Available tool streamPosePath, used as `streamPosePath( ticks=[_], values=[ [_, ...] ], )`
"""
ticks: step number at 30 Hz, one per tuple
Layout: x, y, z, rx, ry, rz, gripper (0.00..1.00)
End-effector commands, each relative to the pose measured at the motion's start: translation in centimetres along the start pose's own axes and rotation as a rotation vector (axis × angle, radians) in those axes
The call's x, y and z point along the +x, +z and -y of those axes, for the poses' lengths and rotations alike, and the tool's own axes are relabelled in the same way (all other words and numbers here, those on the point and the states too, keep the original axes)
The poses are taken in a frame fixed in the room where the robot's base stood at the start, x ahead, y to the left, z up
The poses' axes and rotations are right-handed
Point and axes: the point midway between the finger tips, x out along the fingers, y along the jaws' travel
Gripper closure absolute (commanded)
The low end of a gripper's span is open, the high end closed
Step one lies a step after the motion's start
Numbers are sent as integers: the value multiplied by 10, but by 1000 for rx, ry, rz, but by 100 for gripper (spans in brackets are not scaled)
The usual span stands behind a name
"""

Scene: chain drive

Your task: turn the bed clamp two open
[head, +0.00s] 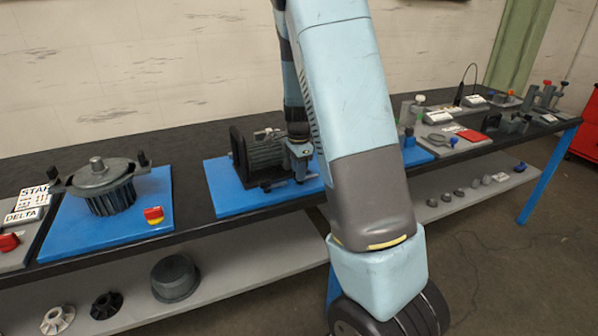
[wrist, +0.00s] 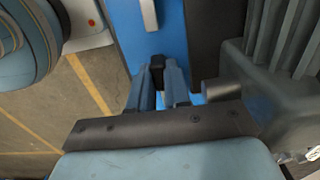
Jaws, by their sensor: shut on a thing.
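The grey ribbed motor (head: 262,153) sits on a blue bed plate (head: 228,197) at the middle of the bench. My gripper (head: 300,165) is low at the motor's right side, pointing down. In the wrist view my gripper (wrist: 158,82) has its two fingers closed around a small black piece, bed clamp two's handle (wrist: 157,66), above the blue plate. Most of the clamp below is hidden by the fingers. The motor housing (wrist: 285,85) stands close to the right of the fingers.
A pale grey bar (wrist: 148,14) lies on the blue plate ahead of the fingers. A round ribbed part (head: 108,185) stands on another blue plate at left. Small parts and fixtures crowd the bench's right. The bench front edge is near the gripper.

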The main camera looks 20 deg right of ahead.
Motion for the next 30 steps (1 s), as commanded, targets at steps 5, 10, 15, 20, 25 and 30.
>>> streamPosePath(
  ticks=[5, 10, 15, 20, 25, 30],
  values=[
    [4, 3, -3, 20, 12, 3, 100],
    [4, 3, -3, 24, 12, 3, 100],
    [4, 3, -3, 24, 12, 3, 100],
    [4, 3, -3, 23, 12, 3, 72],
    [3, 2, -2, 23, 8, 2, 57],
    [2, 1, -1, 23, 5, 1, 57]
  ],
)
